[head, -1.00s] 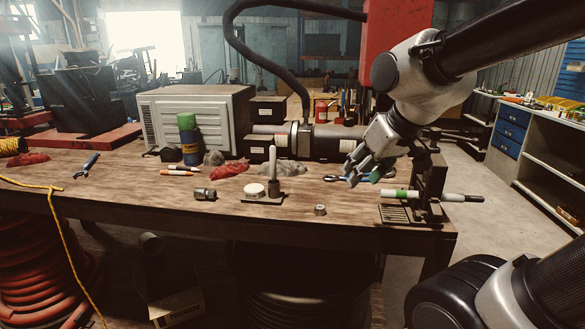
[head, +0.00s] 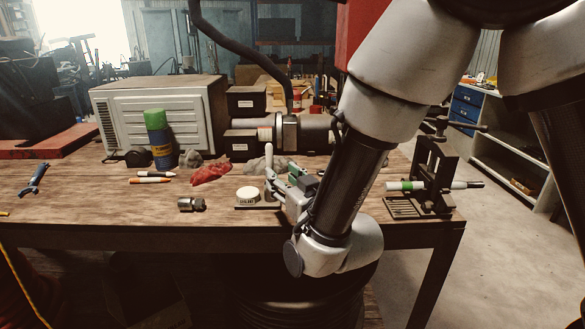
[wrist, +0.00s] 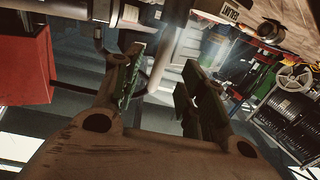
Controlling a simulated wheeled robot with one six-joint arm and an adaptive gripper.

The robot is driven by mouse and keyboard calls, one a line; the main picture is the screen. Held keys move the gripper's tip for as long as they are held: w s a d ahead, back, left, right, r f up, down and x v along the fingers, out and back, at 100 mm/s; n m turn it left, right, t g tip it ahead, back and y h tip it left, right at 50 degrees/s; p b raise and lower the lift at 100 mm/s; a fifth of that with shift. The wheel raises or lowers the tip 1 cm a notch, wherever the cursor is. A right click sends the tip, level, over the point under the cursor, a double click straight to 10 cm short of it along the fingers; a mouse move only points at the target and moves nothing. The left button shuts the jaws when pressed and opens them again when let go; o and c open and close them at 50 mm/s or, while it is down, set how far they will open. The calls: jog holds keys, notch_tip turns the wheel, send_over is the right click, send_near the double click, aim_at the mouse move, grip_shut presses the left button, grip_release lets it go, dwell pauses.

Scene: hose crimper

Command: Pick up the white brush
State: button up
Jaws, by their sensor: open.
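The white brush (head: 269,158) stands upright on a small dark base at the front middle of the workbench, beside a round white tin (head: 247,193). My gripper (head: 281,176) is low over the bench, just right of the brush, and hides part of it. In the wrist view my gripper (wrist: 163,68) is open, with green pads on both fingers. A pale rod, apparently the brush (wrist: 168,48), runs between or just beyond the fingers. I cannot tell if either finger touches it.
On the workbench (head: 110,212) are a metal fitting (head: 191,204), a green-capped can (head: 158,140), markers (head: 150,180) and a red rag (head: 211,174). A crimping stand (head: 437,175) holding a white and green rod is at the right. Bench space left of the fitting is clear.

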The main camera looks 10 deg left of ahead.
aim_at(271, 166)
jog(key=x, duration=0.7)
jog(key=shift+w+a+r, duration=0.15)
jog(key=shift+a+r, duration=0.1)
grip_shut()
